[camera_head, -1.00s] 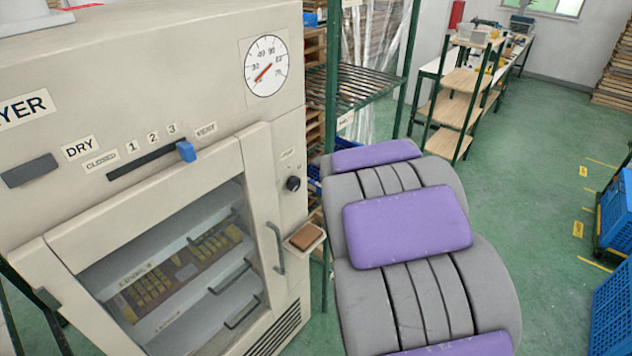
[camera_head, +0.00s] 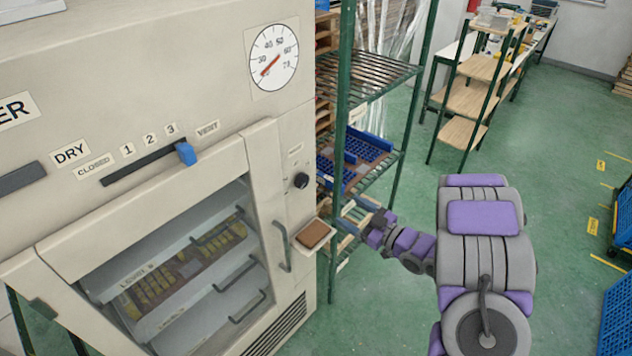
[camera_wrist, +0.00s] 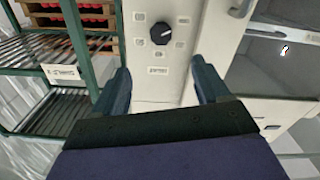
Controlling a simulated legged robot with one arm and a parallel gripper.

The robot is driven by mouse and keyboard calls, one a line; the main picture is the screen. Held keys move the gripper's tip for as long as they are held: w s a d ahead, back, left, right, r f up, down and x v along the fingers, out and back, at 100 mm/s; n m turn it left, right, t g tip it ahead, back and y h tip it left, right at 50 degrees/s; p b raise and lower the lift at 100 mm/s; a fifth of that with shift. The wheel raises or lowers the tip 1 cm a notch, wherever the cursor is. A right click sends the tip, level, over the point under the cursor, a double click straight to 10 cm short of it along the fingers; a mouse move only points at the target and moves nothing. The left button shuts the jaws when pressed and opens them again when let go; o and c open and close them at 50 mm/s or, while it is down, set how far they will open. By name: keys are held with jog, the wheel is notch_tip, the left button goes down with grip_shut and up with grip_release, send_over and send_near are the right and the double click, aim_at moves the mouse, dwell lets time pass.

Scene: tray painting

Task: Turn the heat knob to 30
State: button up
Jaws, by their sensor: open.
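The heat knob (camera_head: 301,180) is a small round black knob on the right front panel of the beige dryer (camera_head: 180,60). In the wrist view the black knob (camera_wrist: 161,33) has a white pointer mark and small labels around it, too small to read. My gripper (camera_head: 350,212) is low and to the right of the knob, apart from it. In the wrist view my gripper's two fingers (camera_wrist: 160,85) are spread wide with nothing between them, and the knob shows beyond and between them.
A round dial gauge (camera_head: 274,56) has a red needle near its low end. A blue vent slider (camera_head: 186,153), a door handle (camera_head: 281,246) and a small ledge with a brown pad (camera_head: 313,234) are on the dryer. A green rack (camera_head: 365,80) stands close beside it.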

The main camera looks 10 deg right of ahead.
aim_at(306, 183)
jog(key=b+x, duration=0.1)
jog(key=x, duration=1.6)
jog(key=shift+w+a, duration=0.1)
jog(key=shift+c, duration=0.4)
jog(key=c, duration=1)
jog(key=shift+o, duration=0.2)
jog(key=shift+p, duration=0.35)
